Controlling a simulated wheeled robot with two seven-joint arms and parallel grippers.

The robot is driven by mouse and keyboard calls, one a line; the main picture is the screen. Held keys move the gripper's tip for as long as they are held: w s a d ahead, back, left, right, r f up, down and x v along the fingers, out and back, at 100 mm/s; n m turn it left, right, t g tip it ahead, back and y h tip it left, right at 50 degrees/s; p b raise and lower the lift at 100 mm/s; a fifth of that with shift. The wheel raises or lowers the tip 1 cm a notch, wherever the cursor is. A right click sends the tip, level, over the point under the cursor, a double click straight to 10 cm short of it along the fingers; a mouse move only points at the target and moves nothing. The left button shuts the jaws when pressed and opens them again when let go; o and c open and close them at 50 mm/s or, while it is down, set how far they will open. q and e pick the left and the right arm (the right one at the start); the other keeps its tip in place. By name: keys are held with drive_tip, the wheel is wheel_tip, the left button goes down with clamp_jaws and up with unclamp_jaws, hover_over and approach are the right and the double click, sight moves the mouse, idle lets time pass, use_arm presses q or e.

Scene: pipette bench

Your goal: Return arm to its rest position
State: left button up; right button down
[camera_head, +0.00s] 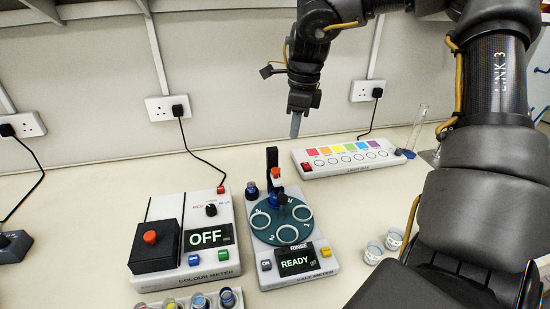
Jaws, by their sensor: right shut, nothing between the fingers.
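My right arm comes in from the right and bends down over the bench. Its gripper (296,122) is shut and empty, pointing down in the air above the back of the bench. It is above and behind the white device with the READY screen (297,262), and left of the strip with coloured squares (346,160). My left gripper is not in view.
A colour meter (215,268) reading OFF stands left of the READY device. Several small vials (199,301) stand at the front edge of view. Two small cups (373,252) and a glass cylinder (416,128) are near my right arm. Cables run to wall sockets (167,107).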

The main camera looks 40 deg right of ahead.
drive_tip(key=shift+s+d+r, duration=0.1)
drive_tip(key=shift+r, duration=0.8)
